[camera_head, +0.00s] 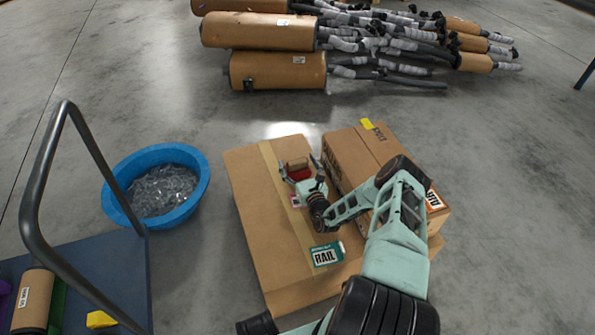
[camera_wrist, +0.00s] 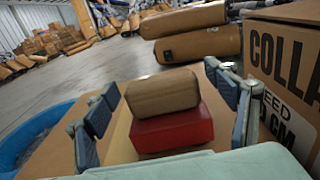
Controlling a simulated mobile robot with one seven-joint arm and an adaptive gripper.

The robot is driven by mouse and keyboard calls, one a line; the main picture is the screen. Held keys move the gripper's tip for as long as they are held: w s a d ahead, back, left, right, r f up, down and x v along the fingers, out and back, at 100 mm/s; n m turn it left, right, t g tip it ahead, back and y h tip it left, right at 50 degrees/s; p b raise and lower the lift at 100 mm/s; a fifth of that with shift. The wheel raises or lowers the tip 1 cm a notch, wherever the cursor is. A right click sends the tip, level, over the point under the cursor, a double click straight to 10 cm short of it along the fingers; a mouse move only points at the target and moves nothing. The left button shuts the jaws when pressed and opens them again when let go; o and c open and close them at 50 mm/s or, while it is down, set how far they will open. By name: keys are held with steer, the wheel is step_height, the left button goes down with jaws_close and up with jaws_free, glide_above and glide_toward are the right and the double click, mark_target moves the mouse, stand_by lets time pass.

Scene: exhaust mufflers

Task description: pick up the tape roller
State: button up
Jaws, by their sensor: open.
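The tape roller (camera_head: 297,168) sits on a flat cardboard box (camera_head: 258,205). In the wrist view the tape roller (camera_wrist: 168,130) shows as a brown rounded part on top of a red block. My gripper (camera_head: 298,167) is open around it, with one finger on each side. In the wrist view my gripper (camera_wrist: 165,105) shows gaps between its blue-grey fingers and the roller. The roller's lower near side is hidden behind the pale green gripper body.
A taller cardboard box (camera_head: 350,160) stands close on the right; its printed side (camera_wrist: 290,75) is near the right finger. A blue tub (camera_head: 200,195) stands left on the floor. Mufflers (camera_head: 260,32) lie at the back. A dark cart (camera_head: 110,275) is at lower left.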

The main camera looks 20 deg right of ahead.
steer(key=shift+c, duration=0.6)
steer(key=c, duration=1.3)
steer(key=shift+r, duration=0.1)
